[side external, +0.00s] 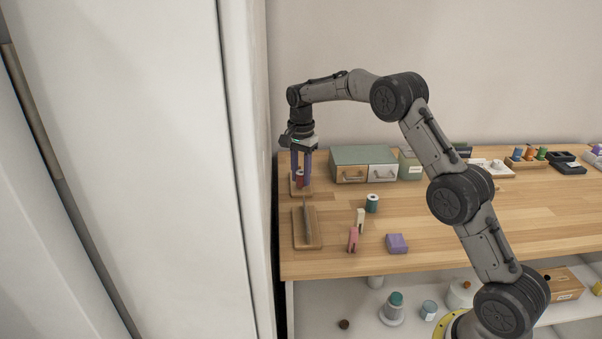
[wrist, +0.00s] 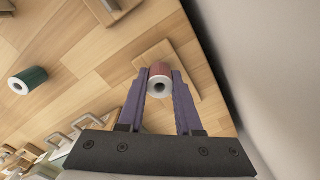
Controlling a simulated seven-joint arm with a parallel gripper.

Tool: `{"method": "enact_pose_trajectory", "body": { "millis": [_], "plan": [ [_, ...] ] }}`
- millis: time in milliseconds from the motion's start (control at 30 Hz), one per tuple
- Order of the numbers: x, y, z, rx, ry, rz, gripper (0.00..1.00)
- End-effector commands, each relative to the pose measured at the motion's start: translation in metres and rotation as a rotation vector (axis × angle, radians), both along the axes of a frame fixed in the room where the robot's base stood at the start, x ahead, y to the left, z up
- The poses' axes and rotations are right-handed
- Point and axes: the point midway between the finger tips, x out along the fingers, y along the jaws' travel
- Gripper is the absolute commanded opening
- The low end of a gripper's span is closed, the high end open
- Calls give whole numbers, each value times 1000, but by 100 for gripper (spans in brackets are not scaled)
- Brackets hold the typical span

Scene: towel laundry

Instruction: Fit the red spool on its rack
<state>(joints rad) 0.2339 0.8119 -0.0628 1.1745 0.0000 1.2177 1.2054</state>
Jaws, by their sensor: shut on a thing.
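The red spool (side external: 300,178) is between the fingers of my gripper (side external: 301,182) at the back left of the table. In the wrist view, the spool (wrist: 160,72) shows its pale end and dark centre hole, with the purple fingers of my gripper (wrist: 159,88) shut on its sides. A small wooden base (wrist: 184,63) lies beneath and beyond it; it also shows at the far left of the side view (side external: 294,190). Any peg on that base is hidden, and I cannot tell whether the spool touches it.
A second wooden board (side external: 314,242) with an upright grey part stands in front. A green drawer box (side external: 362,157) is close on the right. A green spool (side external: 372,204), clothespins (side external: 353,240) and a purple block (side external: 397,243) stand nearby. A wall borders the left.

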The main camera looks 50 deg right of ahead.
Motion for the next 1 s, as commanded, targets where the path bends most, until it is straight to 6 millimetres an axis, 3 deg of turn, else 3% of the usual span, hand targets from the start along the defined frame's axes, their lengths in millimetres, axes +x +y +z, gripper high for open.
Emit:
{"method": "enact_pose_trajectory", "body": {
  "millis": [533, 567, 700, 733, 933, 1000],
  "plan": [
    [0, 0, -10, 0, 0, 0, 0],
    [0, 0, -10, 0, 0, 0, 39],
    [0, 0, -9, 0, 0, 0, 64],
    [0, 0, -9, 0, 0, 0, 69],
    [0, 0, -9, 0, 0, 0, 69],
    [0, 0, -9, 0, 0, 0, 79]
  ]
}}
